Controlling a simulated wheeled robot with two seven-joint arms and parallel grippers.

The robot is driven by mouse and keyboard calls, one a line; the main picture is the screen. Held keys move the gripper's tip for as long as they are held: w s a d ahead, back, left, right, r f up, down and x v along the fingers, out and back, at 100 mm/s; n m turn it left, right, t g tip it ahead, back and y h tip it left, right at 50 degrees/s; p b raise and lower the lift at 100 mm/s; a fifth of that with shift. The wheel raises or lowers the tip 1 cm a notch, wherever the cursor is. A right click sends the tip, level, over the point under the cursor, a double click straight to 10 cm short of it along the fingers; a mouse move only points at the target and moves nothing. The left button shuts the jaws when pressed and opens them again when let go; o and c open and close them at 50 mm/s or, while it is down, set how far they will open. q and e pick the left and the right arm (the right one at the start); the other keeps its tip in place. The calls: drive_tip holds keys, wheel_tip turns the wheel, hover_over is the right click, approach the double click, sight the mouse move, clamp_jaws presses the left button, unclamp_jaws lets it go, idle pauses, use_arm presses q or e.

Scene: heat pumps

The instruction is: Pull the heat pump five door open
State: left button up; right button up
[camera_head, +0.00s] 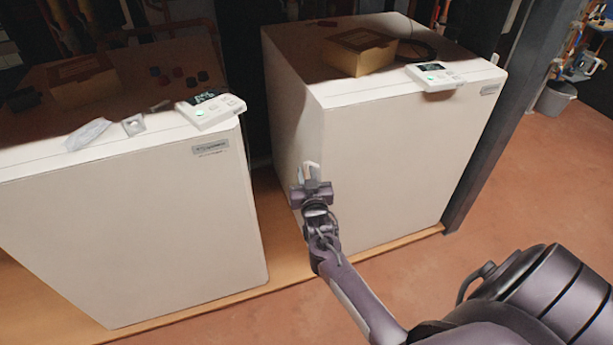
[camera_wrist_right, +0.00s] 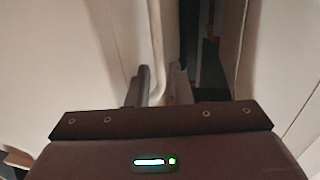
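Two white heat pump cabinets stand side by side, a left one (camera_head: 130,225) and a right one (camera_head: 400,160). Their nameplates are too small to read, so I cannot tell which is five. Both fronts look closed. My right gripper (camera_head: 309,170) is at the left front edge of the right cabinet. In the right wrist view, the fingers of my right gripper (camera_wrist_right: 158,88) are apart, with a pale rounded panel edge (camera_wrist_right: 157,50) between or just beyond them. I cannot tell whether they touch it. My left gripper is out of view.
A control panel (camera_head: 210,109) sits on the left cabinet. Another panel (camera_head: 441,76) and a cardboard box (camera_head: 358,51) are on the right one. A dark post (camera_head: 495,125) stands right of it. A grey bucket (camera_head: 556,98) is far right. The floor (camera_head: 545,205) in front is clear.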

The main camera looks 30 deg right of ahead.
drive_tip(key=shift+w+d, duration=0.1)
drive_tip(key=shift+w, duration=0.1)
drive_tip(key=shift+c, duration=0.3)
clamp_jaws()
drive_tip(key=shift+s, duration=0.1)
